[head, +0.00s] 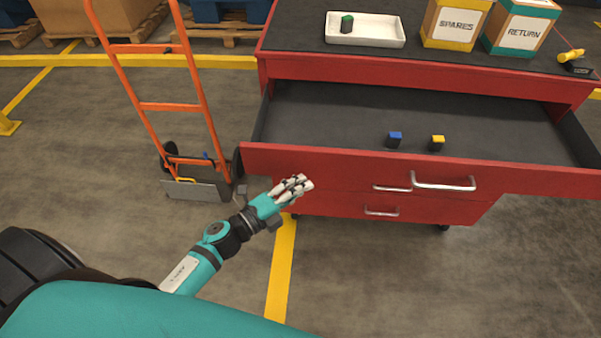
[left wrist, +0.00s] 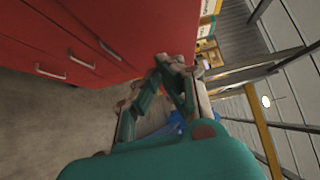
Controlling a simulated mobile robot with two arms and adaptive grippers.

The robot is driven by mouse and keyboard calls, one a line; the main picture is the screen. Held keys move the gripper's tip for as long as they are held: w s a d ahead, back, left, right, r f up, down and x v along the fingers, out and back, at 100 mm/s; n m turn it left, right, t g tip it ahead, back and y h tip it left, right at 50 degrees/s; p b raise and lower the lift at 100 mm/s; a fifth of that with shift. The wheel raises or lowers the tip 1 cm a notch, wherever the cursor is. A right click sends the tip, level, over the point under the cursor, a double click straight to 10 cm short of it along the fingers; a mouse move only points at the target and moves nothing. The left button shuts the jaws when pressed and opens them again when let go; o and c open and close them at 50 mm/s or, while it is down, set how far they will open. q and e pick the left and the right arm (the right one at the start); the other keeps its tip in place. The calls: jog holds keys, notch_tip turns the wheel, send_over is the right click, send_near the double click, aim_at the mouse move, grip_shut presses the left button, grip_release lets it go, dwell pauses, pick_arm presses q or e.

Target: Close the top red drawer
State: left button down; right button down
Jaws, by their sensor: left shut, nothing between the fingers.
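The top red drawer (head: 350,166) of the red cabinet is pulled far out. Inside it stand a small block with a blue top (head: 394,139) and one with a yellow top (head: 437,143). Its silver handle (head: 443,183) is on the front face. My left gripper (head: 300,184) is shut and empty, in front of and near the left part of the drawer front; I cannot tell whether it touches. In the left wrist view the gripper (left wrist: 172,80) is beside the red cabinet front (left wrist: 125,30). My right gripper is not in view.
The cabinet top holds a white tray (head: 372,41) with a green-topped block (head: 347,23), a SPARES box (head: 455,24), a RETURN box (head: 522,30) and a yellow-and-black item (head: 573,60). An orange hand truck (head: 168,107) stands left of the cabinet. The floor in front is clear.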

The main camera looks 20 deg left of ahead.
pick_arm(q)
jog(key=shift+w+a, duration=0.2)
jog(key=shift+w, duration=0.3)
jog(key=shift+w+a, duration=0.15)
jog(key=shift+w, duration=0.35)
jog(key=shift+w+a, duration=0.1)
jog(key=shift+w, duration=0.1)
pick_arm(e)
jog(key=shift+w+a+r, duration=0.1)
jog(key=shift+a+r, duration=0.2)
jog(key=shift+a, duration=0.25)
